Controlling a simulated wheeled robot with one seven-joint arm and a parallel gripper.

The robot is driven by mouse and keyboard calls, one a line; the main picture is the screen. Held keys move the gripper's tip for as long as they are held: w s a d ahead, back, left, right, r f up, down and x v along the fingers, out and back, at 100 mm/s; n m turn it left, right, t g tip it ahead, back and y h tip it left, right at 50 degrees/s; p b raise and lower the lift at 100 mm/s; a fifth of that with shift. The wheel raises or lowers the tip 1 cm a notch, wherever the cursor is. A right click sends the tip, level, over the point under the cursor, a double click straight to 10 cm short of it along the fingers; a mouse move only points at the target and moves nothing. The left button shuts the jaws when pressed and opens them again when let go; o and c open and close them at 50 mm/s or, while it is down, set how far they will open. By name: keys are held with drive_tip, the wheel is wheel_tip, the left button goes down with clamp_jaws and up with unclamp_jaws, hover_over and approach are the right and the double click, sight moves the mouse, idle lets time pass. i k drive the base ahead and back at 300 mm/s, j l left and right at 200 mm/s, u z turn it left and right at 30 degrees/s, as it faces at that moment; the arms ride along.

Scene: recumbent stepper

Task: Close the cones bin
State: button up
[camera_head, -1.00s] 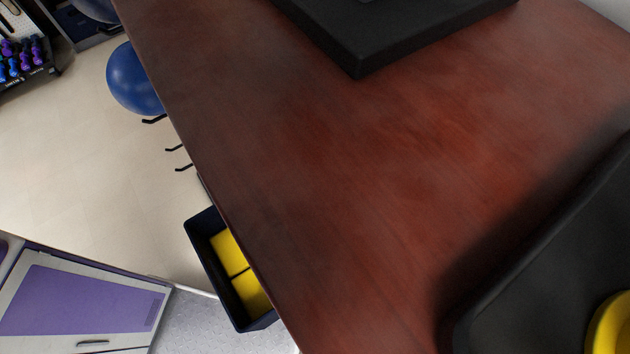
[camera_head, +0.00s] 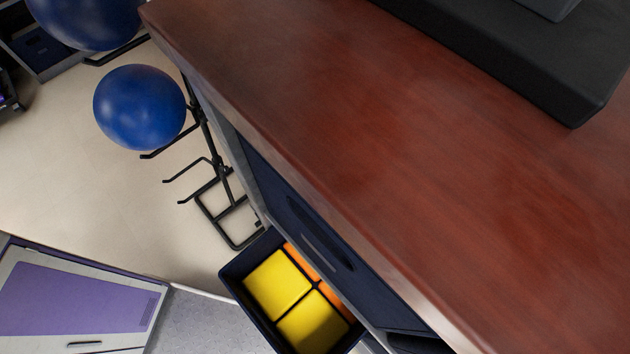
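An open dark navy bin (camera_head: 234,279) juts out from under the edge of a red-brown wooden top, at the lower middle of the head view. It holds yellow blocks (camera_head: 279,284) and orange pieces (camera_head: 302,262), split by dark dividers. I cannot tell from a label whether this is the cones bin. My gripper is not in view.
The wooden top (camera_head: 380,150) fills the right side, with a closed navy front with a slot handle (camera_head: 318,233) below its edge. A black rack (camera_head: 220,190) holds blue balls (camera_head: 140,106). A purple-panelled door (camera_head: 75,298) is lower left; pale floor (camera_head: 60,170) lies between.

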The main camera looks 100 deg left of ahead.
sight(295, 312)
drive_tip(key=k+l+u, duration=0.2)
drive_tip(key=k+u, duration=0.25)
drive_tip(key=k, duration=0.25)
drive_tip(key=k+u, duration=0.4)
drive_tip(key=k, duration=0.3)
